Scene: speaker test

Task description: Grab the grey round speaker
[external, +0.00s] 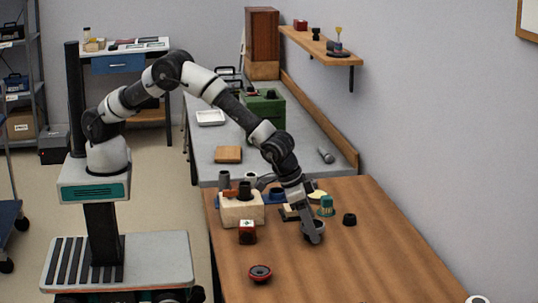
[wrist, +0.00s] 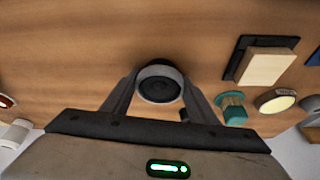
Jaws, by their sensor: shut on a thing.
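The grey round speaker (wrist: 159,84) is a short grey ring with a dark round face. In the wrist view it sits between the two fingers of my gripper (wrist: 160,92), one on each side of it. In the external view my gripper (external: 312,232) points down at the wooden table, and the speaker (external: 318,227) shows partly behind the fingers. My gripper is shut on the speaker. I cannot tell whether the speaker touches the table or is just above it.
A teal object (external: 326,206) and a small black cylinder (external: 349,219) stand close by. A cream block (external: 241,211), a red-brown box (external: 247,232) and a red round thing (external: 260,273) are to the left. The table's (external: 370,265) front right is mostly bare.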

